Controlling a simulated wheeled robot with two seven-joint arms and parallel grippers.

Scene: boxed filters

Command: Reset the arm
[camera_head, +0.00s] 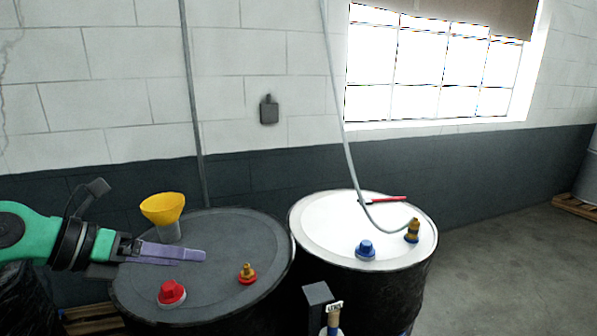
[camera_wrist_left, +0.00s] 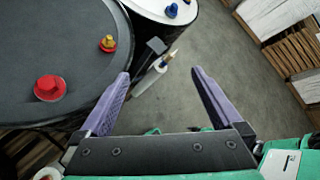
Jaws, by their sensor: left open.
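My left gripper (camera_head: 203,255) comes in from the left in the head view, above the near-left part of the dark drum's lid. In the left wrist view its two purple fingers (camera_wrist_left: 160,80) are spread apart with nothing between them. The floor and the side of the drums show beyond the fingers. My right gripper does not show in either view.
A dark drum (camera_head: 215,228) carries a yellow funnel (camera_head: 163,210), a red cap (camera_head: 171,292) and a brass fitting (camera_head: 247,273). A white-topped drum (camera_head: 330,230) holds a blue cap (camera_head: 365,249), a red-handled tool (camera_head: 385,199) and a hose fitting (camera_head: 412,231).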

